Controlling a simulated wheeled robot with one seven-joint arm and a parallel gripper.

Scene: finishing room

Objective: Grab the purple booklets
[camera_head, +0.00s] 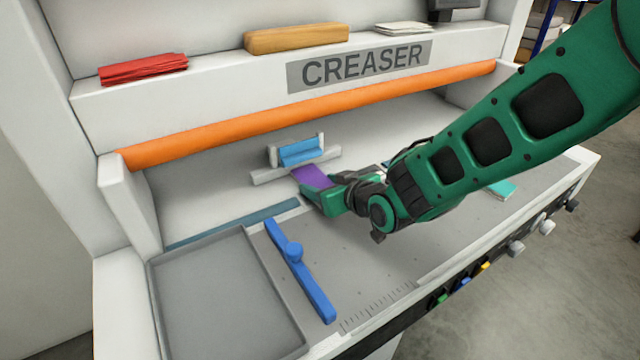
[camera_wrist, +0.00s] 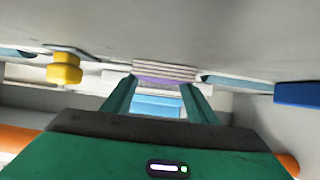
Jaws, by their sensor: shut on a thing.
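The purple booklets (camera_head: 312,176) lie on the bed of the creaser, in front of a small blue and grey holder (camera_head: 300,151). In the wrist view they show as a thin stack (camera_wrist: 165,72) with purple and pale edges, between the fingertips. My gripper (camera_head: 325,192) reaches in from the right and is shut on the booklets; in the wrist view its two green fingers (camera_wrist: 160,92) flank the stack. The near part of the booklets is hidden by my gripper in the head view.
A teal booklet (camera_head: 501,188) lies right of my arm. An orange roller (camera_head: 310,112) spans the machine above the bed. Red sheets (camera_head: 143,69) and a wooden block (camera_head: 295,37) sit on top.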

